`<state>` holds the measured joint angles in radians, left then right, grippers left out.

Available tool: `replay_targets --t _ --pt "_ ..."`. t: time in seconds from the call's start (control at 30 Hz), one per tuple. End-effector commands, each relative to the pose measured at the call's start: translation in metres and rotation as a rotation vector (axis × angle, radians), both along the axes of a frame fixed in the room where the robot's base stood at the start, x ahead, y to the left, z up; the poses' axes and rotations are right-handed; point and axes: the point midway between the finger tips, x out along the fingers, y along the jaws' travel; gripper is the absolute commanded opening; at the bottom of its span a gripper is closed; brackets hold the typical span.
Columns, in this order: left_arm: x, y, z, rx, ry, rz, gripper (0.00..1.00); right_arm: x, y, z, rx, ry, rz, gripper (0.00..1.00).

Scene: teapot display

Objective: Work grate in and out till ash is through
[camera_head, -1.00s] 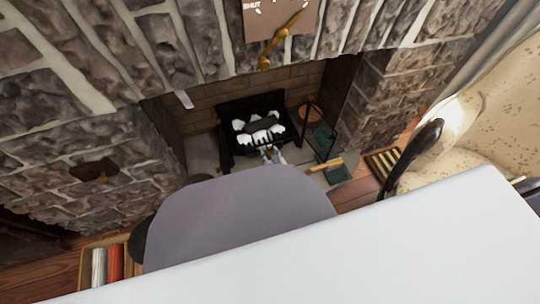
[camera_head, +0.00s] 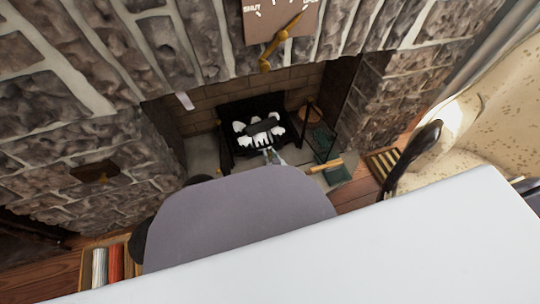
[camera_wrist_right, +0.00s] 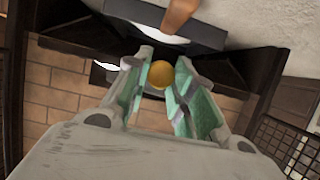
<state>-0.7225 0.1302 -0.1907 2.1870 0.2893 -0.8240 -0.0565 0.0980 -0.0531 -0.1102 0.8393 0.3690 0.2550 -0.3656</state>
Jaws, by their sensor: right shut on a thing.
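The black grate (camera_head: 228,150) stands in the fireplace opening in the head view. White ash (camera_head: 240,127) lies in it around a dark log-like piece (camera_head: 262,127). My right gripper (camera_head: 269,155) is low at the front of the grate. In the right wrist view my right gripper (camera_wrist_right: 160,85) has its green-padded fingers shut on a round brass knob (camera_wrist_right: 161,74). The knob's stem is hidden. A dark bar (camera_wrist_right: 160,22) lies just beyond it. I cannot tell from these views how much ash is below the grate. My left gripper is not in view.
A brass lever (camera_head: 280,42) sits on a dial plate above the opening. A wooden-handled shovel (camera_head: 325,165) and a dark mesh screen (camera_head: 318,135) are right of the grate. Stone walls (camera_head: 90,145) flank the opening. A patterned armchair (camera_head: 500,90) is at right.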

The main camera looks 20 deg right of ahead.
Motion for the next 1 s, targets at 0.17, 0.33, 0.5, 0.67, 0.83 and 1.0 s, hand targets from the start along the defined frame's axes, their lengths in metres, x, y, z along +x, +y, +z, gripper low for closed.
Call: replay_targets --t 0.17,0.33,0.5,0.67,0.83,1.0 --pt "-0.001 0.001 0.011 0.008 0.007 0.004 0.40 -0.019 -0.001 0.000 -0.001 0.004 0.000 0.00" --pt "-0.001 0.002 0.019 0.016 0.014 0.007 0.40 -0.033 -0.001 0.000 -0.001 0.003 0.000 0.00" --pt "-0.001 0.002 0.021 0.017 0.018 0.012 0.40 -0.037 -0.001 0.000 -0.001 0.002 0.001 0.00" --pt "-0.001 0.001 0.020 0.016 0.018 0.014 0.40 -0.038 -0.001 -0.001 -0.001 0.002 0.001 0.00" --pt "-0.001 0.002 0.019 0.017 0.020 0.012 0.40 -0.039 -0.001 -0.001 -0.001 0.003 0.001 0.33" --pt "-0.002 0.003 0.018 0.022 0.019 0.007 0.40 -0.037 -0.001 -0.001 0.000 0.002 0.001 0.47"
